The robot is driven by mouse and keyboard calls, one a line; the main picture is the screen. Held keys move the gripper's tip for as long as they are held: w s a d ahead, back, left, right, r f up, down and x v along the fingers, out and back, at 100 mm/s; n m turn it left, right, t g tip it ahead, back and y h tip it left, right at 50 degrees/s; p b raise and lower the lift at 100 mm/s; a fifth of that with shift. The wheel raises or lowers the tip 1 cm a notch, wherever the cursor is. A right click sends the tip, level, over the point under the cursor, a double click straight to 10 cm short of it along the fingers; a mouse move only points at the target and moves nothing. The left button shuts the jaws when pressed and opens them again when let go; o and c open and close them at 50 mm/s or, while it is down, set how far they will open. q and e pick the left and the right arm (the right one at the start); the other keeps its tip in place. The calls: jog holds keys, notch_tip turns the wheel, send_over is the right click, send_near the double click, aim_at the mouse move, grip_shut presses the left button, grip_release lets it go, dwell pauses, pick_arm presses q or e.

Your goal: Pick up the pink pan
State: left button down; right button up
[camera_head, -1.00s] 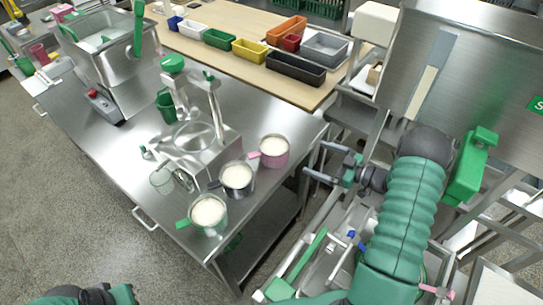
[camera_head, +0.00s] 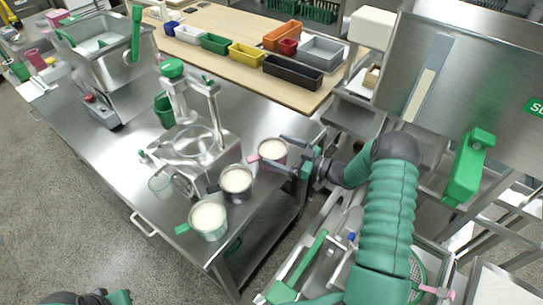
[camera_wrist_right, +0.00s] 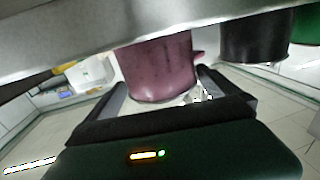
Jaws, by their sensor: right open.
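The pink pan (camera_head: 271,151), filled with white contents, stands upright near the right end of the steel table (camera_head: 128,180). Its pink handle points left. My right gripper (camera_head: 279,152) is open, reaching in from the right with one finger on each side of the pan. In the right wrist view the pink pan (camera_wrist_right: 158,68) lies between the two spread fingers (camera_wrist_right: 160,92); contact cannot be told. A small part of my left arm shows at the bottom left edge; its jaws cannot be made out.
A dark-handled steel pan (camera_head: 236,180) and a green-handled pan (camera_head: 208,216) stand close by on the left. The colloid mill (camera_head: 197,140) is just behind them. Coloured bins (camera_head: 247,53) line the wooden table at the back. A steel rack stands at right.

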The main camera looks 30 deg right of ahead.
jog(key=shift+w+a, duration=0.6)
jog(key=shift+a, duration=0.05)
jog(key=shift+s+d+f, duration=0.1)
jog(key=shift+d, duration=0.35)
jog(key=c, duration=0.8)
jog(key=shift+a, duration=0.2)
jog(key=c, duration=0.8)
